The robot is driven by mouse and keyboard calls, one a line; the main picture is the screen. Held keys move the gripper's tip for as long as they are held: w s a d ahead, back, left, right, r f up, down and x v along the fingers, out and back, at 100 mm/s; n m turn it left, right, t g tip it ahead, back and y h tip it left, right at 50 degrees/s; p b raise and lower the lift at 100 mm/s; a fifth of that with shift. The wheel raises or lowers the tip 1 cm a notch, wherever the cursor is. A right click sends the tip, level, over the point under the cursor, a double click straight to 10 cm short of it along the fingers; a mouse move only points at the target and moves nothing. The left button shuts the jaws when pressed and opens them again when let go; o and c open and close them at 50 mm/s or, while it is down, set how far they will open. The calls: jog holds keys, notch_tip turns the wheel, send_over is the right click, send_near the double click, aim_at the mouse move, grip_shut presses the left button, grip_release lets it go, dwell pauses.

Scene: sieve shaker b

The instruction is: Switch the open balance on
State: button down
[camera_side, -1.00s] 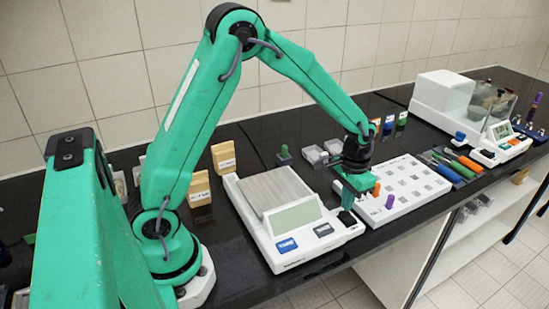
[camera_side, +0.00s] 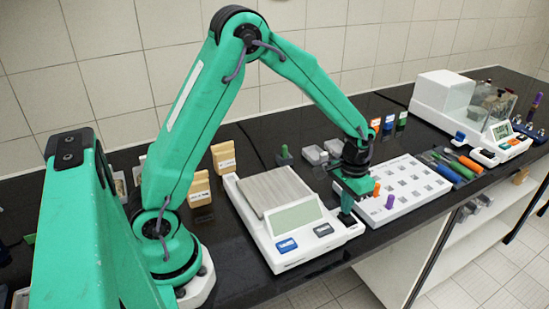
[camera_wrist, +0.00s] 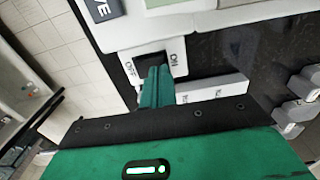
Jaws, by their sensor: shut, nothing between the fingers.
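The open balance (camera_side: 258,228) is a white unit with a bare ribbed metal pan (camera_side: 268,190) and a pale green display (camera_side: 297,215) showing no digits I can make out. Its black rocker switch (camera_wrist: 147,60) sits on a white housing marked OFF on the left and ON on the right in the wrist view. My gripper (camera_side: 347,212) is shut and empty, pointing down at the switch at the balance's right end. In the wrist view the green fingertips (camera_wrist: 157,72) overlap the ON side of the rocker and hide part of it. I cannot tell whether they touch.
A white rack (camera_side: 415,183) with square holes stands right of the balance, close to my gripper, with an orange and a purple peg. Wooden blocks (camera_side: 198,187) stand behind left. An enclosed balance (camera_side: 443,97) is at the far right, with coloured pens (camera_side: 462,163) in front.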

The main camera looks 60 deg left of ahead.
jog(key=shift+f, duration=0.35)
dwell(0.3)
jog(key=shift+r, duration=3.55)
jog(key=s+a+r+t, duration=0.1)
jog(key=s+r+t, duration=0.1)
jog(key=s+r, duration=0.4)
jog(key=s+a+r+t, duration=0.1)
jog(key=s+r+t, duration=0.2)
jog(key=s+r, duration=0.4)
jog(key=s, duration=0.8)
jog(key=shift+a+r+t, duration=0.2)
jog(key=shift+a+t, duration=0.1)
jog(key=shift+a, duration=0.1)
